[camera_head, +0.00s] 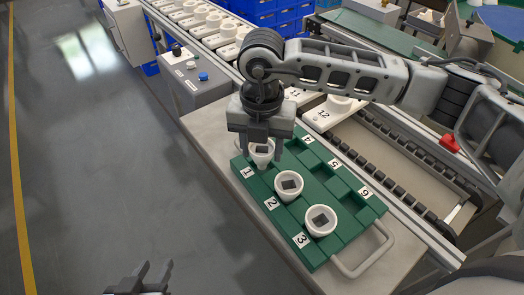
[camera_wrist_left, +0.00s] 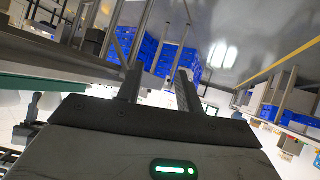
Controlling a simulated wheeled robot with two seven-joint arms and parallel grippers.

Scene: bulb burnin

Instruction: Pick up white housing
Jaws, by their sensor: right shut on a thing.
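A green tray (camera_head: 336,238) with numbered compartments lies on the grey bench. White housings stand in compartments 2 (camera_head: 289,196) and 3 (camera_head: 321,220). A third white housing (camera_head: 262,157) is at compartment 1, between the fingers of my right gripper (camera_head: 262,143), which is shut on it. The fingers hide part of this housing, and I cannot tell whether it still touches the tray. Compartments 4, 5 and 6 look empty. My left gripper (camera_head: 152,276) is at the bottom left over the floor, open and empty; its two spread fingers show in the left wrist view (camera_wrist_left: 158,88).
A conveyor with rollers (camera_head: 395,165) runs behind the tray, with white numbered fixtures (camera_head: 330,112) on it. The tray has a handle (camera_head: 368,262). The floor at left is clear.

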